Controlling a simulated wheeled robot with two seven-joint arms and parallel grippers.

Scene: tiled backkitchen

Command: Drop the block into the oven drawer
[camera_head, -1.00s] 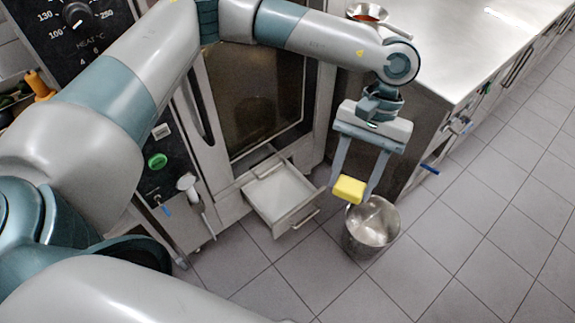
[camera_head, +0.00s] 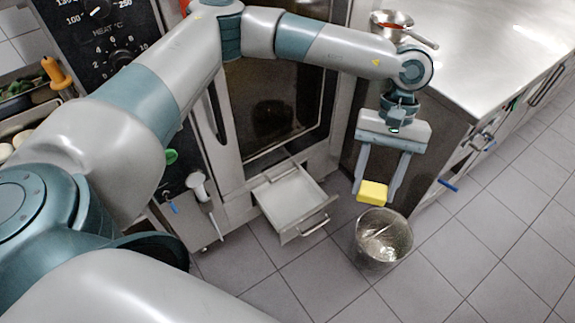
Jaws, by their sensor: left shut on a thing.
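The yellow block (camera_head: 372,192) is held between the fingertips of my left gripper (camera_head: 374,186), which points down. In the picture the block lies just above the rim of a metal bucket and to the right of the drawer. The oven drawer (camera_head: 291,203) is pulled out low at the front of the oven (camera_head: 280,100). Its tray looks empty, and its handle faces the lower right. A grey-white arm part of mine crosses the bottom left, but no right gripper shows.
The metal bucket (camera_head: 383,240) stands on the tiled floor right of the drawer. A steel counter (camera_head: 470,50) with a pan (camera_head: 393,22) on it fills the upper right. A white-headed spray handle (camera_head: 199,188) hangs left of the drawer. The floor at lower right is clear.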

